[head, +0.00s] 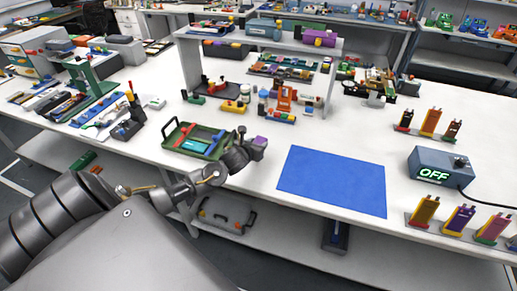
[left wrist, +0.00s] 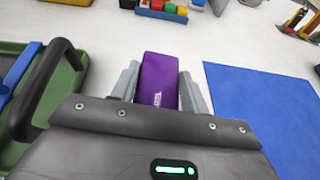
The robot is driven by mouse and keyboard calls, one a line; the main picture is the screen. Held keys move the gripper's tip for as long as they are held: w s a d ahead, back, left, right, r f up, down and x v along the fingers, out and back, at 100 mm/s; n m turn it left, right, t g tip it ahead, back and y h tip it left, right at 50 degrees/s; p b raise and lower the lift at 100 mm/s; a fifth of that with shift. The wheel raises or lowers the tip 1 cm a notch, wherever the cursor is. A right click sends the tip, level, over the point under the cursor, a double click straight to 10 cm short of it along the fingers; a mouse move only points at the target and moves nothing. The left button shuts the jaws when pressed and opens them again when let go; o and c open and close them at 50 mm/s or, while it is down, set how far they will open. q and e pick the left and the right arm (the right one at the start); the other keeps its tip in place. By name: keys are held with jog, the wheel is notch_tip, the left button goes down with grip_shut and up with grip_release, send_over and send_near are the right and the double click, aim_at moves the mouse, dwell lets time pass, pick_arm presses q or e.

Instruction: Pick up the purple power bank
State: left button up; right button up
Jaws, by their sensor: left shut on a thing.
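The purple power bank (left wrist: 158,80) is a purple block with small pale lettering, held between the two grey fingers of my left gripper (left wrist: 157,88) in the left wrist view. In the head view my left gripper (head: 248,147) is over the table between the green tray and the blue mat, and a purple end of the power bank (head: 260,142) shows at its tip. I cannot tell how far it is above the table. My right gripper is not in view.
The green tray (head: 170,128) with a black handle lies left of the gripper. The flat blue mat (head: 332,180) to the right is bare. A grey box reading OFF (head: 440,172) and several upright pouch cells (head: 458,218) stand farther right. A shelf (head: 190,65) stands behind.

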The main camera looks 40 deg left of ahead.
pick_arm(q)
jog(key=s+r, duration=0.1)
jog(key=r, duration=0.1)
jog(key=s+d+r, duration=0.1)
jog(key=s+r, duration=0.1)
jog(key=shift+s+b, duration=0.25)
jog(key=shift+b, duration=0.05)
jog(key=b+v, duration=0.3)
jog(key=v, duration=0.6)
jog(key=shift+s+d+r, duration=0.15)
jog(key=shift+d+r, duration=0.1)
jog(key=shift+d, duration=0.15)
